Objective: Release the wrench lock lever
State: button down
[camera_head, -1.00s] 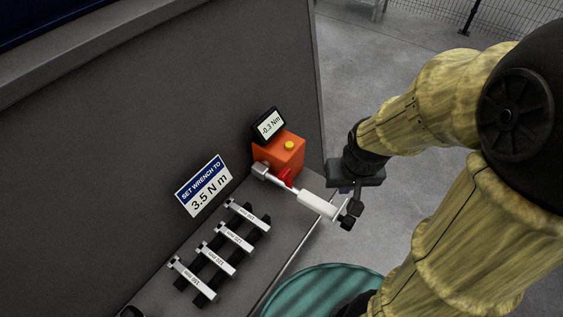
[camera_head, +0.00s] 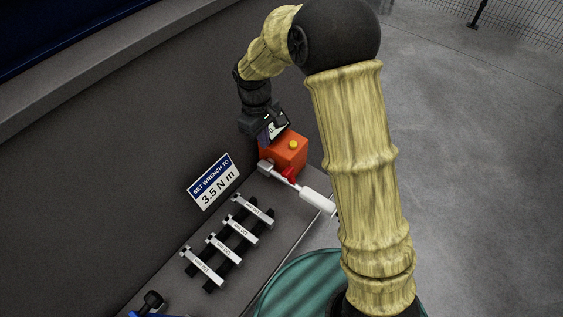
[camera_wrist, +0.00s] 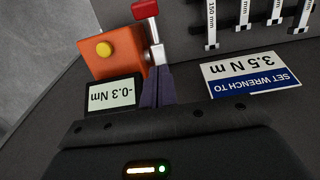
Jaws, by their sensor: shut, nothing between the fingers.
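The wrench (camera_head: 315,200) lies across the bench with its head at the orange tester box (camera_head: 286,153). Its red lock lever (camera_head: 289,174) sits on the shaft close to the head; the lever also shows at the top of the wrist view (camera_wrist: 145,9). The arm hides the far end of the wrench handle in the head view. My gripper (camera_wrist: 158,72) is shut and empty, its dark fingers pointing toward the wrench head in the wrist view. In the head view it is above the box, beside the display, which reads -0.3 Nm in the wrist view (camera_wrist: 110,95).
A sign (camera_head: 214,182) reads "SET WRENCH TO 3.5 N m". Several labelled bars (camera_head: 253,210) lie on a dark rack left of the wrench. A yellow button (camera_head: 293,144) tops the box. A grey wall rises behind the bench; a green round object (camera_head: 300,285) stands in front.

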aim_at(270, 170)
jog(key=shift+f, duration=0.1)
jog(key=f+p, duration=0.1)
jog(key=f, duration=0.2)
jog(key=f+p, duration=0.1)
jog(key=f, duration=0.2)
jog(key=f+p, duration=0.1)
jog(key=f, duration=0.2)
jog(key=shift+s+d+f, duration=0.35)
jog(key=shift+d, duration=0.05)
jog(key=shift+s+d+r+p, duration=0.45)
jog(key=shift+s+d+p, duration=0.05)
jog(key=shift+d, duration=0.15)
jog(key=shift+s+d+r+p, duration=0.4)
jog(key=shift+s+d+p, duration=0.05)
jog(key=shift+d, duration=0.15)
jog(key=shift+s+d, duration=0.15)
